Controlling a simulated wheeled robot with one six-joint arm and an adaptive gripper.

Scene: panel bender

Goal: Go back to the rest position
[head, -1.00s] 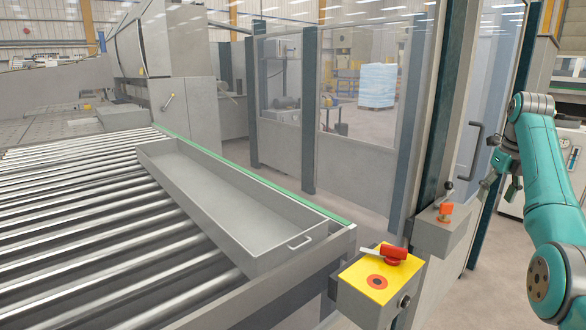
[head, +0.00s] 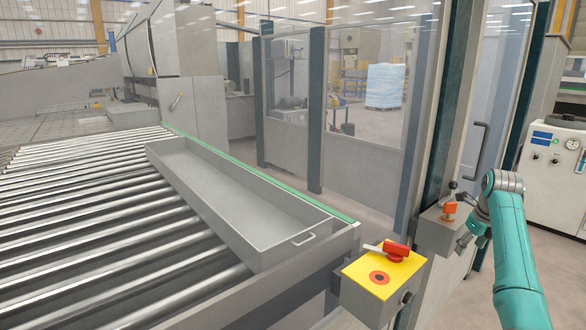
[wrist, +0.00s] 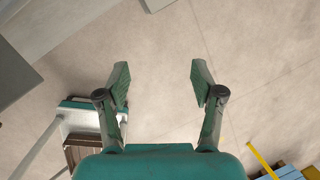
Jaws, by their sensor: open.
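My gripper (wrist: 160,85) is open and empty in the wrist view, its two green-padded fingers apart above bare floor. In the head view my teal arm is at the lower right, beside the grey box with the orange part and small lever (head: 450,207). There the wrist end (head: 470,238) is partly hidden behind the arm, and I cannot make out the fingers clearly. I cannot tell from the head view whether the gripper touches that box.
A roller conveyor (head: 90,235) with a long grey tray (head: 235,205) fills the left. A yellow-topped box (head: 380,277) with a red handle (head: 397,250) stands at its corner. A glazed enclosure (head: 365,110) is behind. A white cabinet with a gauge (head: 555,165) is at right.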

